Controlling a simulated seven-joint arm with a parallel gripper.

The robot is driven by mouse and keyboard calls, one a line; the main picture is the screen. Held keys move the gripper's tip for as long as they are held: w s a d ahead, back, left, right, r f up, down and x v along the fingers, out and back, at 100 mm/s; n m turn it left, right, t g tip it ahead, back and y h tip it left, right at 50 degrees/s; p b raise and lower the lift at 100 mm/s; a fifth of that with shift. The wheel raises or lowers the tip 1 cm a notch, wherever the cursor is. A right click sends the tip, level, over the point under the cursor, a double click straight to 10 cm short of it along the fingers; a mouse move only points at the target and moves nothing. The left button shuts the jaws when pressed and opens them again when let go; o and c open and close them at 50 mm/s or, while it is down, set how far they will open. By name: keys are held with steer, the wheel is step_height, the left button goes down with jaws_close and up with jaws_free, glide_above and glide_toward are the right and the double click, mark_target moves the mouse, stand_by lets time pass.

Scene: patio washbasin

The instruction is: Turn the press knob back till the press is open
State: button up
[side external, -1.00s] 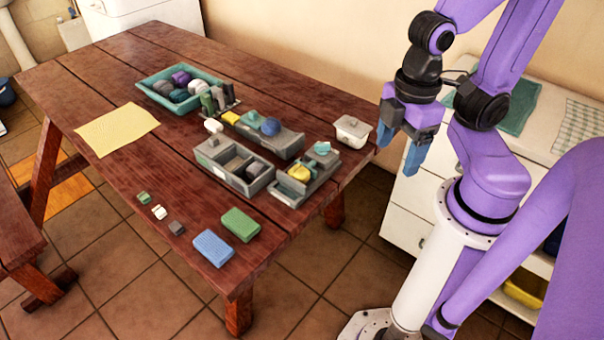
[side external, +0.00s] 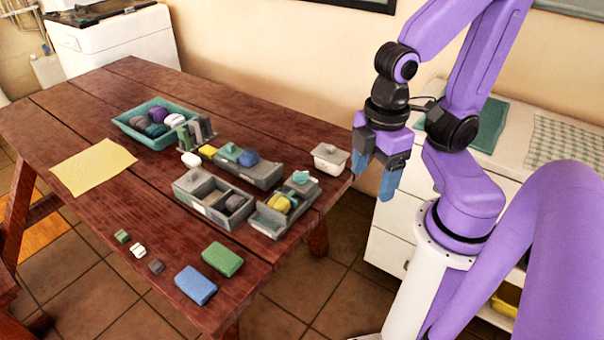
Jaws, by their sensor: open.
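A grey press-like fixture (side external: 263,222) stands near the table's right end. It has a teal knob (side external: 301,177) at its back end and a yellow piece (side external: 279,203) in its bed. How far the press is closed is too small to tell. A second grey fixture (side external: 268,176) behind it carries a teal piece (side external: 231,152) and a blue rounded piece (side external: 250,158). My gripper (side external: 376,171) is open and empty, with blue fingers pointing down. It hangs to the right of the teal knob, near the table's right edge, apart from both fixtures.
A grey compartment box (side external: 207,207) stands left of the press. A white lidded dish (side external: 330,158) lies between the press and my gripper in the picture. Green (side external: 222,259) and blue (side external: 196,285) blocks lie in front. A teal tray (side external: 128,122) and yellow cloth (side external: 93,167) are farther left.

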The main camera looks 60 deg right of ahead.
steer(key=w+m, duration=0.6)
steer(key=w, duration=0.3)
steer(key=m, duration=1.5)
glide_above(301, 177)
step_height(301, 177, down, 5)
steer(key=f, duration=1.2)
steer(key=d+f, duration=0.1)
steer(key=f, duration=0.4)
steer(key=shift+w+f, duration=0.4)
steer(key=c, duration=1.1)
